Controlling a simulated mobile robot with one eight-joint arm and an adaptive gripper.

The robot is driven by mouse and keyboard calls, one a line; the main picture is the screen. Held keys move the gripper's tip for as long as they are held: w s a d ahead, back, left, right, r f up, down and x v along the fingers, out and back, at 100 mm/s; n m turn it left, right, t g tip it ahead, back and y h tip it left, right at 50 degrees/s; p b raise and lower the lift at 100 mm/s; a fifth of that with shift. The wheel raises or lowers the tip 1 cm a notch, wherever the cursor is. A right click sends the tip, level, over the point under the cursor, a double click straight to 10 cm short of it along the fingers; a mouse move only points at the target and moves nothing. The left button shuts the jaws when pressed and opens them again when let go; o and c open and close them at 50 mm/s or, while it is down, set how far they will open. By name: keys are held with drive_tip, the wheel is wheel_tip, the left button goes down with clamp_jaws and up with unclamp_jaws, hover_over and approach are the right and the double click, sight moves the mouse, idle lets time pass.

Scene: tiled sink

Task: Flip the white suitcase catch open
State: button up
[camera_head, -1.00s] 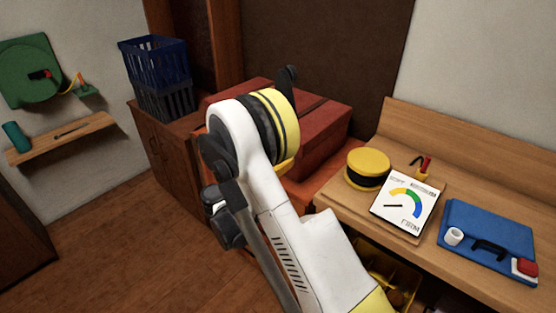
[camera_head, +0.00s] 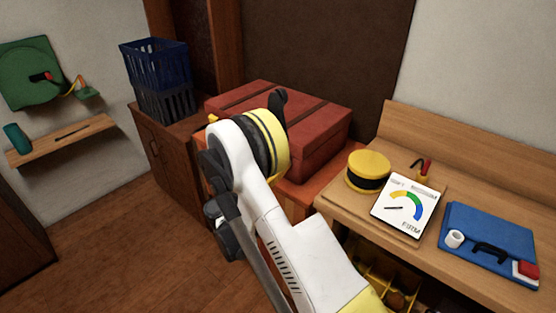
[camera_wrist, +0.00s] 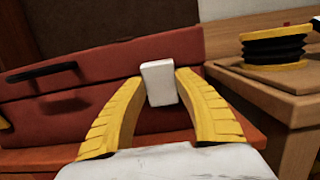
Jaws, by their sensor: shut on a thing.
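The red suitcase (camera_head: 318,122) lies on an orange-brown stand, with its lid down. In the wrist view its front (camera_wrist: 60,108) fills the middle, with a dark handle (camera_wrist: 42,72) at the left. The white catch (camera_wrist: 159,82) is a small upright block at the seam on the suitcase front. My gripper (camera_wrist: 162,86) has its two yellow fingers shut on the white catch, one tip at each side. In the head view my arm hides the catch and the fingertips.
The wooden bench (camera_head: 470,253) at the right holds a yellow and black drum (camera_head: 368,164), a dial panel (camera_head: 407,205) and a blue board (camera_head: 492,235). A blue crate (camera_head: 157,63) stands on the cabinet at the left. The floor at left is clear.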

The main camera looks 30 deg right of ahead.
drive_tip(key=shift+h, duration=0.5)
drive_tip(key=o, duration=1.2)
drive_tip(key=shift+d, duration=0.1)
wheel_tip(320, 180, up, 10)
